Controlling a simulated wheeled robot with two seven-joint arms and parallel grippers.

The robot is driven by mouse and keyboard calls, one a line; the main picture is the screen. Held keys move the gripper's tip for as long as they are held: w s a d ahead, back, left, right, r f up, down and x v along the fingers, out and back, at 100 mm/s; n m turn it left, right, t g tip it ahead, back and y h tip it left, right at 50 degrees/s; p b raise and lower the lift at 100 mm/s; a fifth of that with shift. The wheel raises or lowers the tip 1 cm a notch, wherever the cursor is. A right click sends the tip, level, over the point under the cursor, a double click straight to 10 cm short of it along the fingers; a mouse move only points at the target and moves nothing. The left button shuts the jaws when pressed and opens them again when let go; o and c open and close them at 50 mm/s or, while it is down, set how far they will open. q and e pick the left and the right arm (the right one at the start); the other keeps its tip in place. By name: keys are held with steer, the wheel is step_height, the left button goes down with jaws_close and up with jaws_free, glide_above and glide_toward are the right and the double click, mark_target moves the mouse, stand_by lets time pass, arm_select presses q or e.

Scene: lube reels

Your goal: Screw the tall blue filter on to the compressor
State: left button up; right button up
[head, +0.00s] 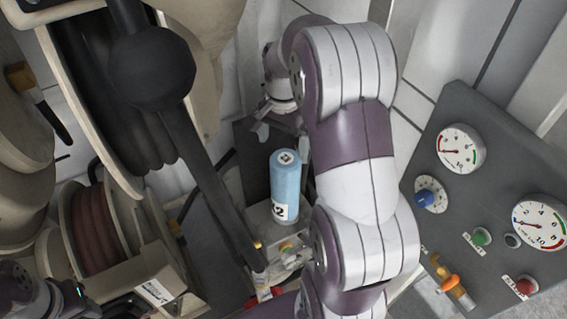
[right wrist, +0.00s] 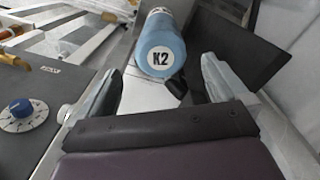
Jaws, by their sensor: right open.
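The tall blue filter (head: 285,184) stands upright on a grey block (head: 262,228) in the middle of the head view. It also shows in the right wrist view (right wrist: 161,42), with a round white K2 label facing the camera. My right gripper (head: 281,125) is just behind the filter in the head view, apart from it. In the right wrist view my right gripper (right wrist: 158,88) is open and empty, its fingers spread, with the filter beyond them. I cannot tell whether the grey block is part of the compressor. My left gripper is not in view; only part of my left arm shows bottom left.
A grey panel (head: 470,215) with gauges, a blue knob (head: 430,194) and buttons is at the right. Hose reels (head: 95,228) fill the left. A dark bar with a round black ball (head: 152,68) slants down beside the filter.

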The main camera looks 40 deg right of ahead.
mark_target(283, 160)
steer(key=f, duration=0.2)
steer(key=d+f+p, duration=0.1)
steer(key=f, duration=0.1)
steer(key=shift+s+f+p, duration=0.15)
steer(key=shift+f+p, duration=0.15)
steer(key=shift+f, duration=0.05)
steer(key=f, duration=0.3)
steer(key=a+f, duration=0.1)
steer(key=f, duration=0.1)
steer(key=shift+w+f+p, duration=0.15)
steer(key=shift+w+p, duration=0.05)
steer(key=shift+p, duration=0.15)
steer(key=shift+d+f, duration=0.25)
steer(key=shift+f, duration=0.05)
steer(key=shift+a, duration=0.15)
steer(key=c, duration=1.1)
steer(key=shift+r+m+p, duration=0.25)
steer(key=shift+m+p, duration=0.2)
steer(key=shift+m, duration=0.65)
steer(key=shift+c, duration=0.2)
steer(key=shift+w+f+m, duration=0.1)
steer(key=shift+m, duration=0.8)
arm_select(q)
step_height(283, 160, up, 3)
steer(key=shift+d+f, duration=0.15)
arm_select(e)
steer(key=shift+f+m, duration=0.1)
steer(key=shift+m, duration=0.5)
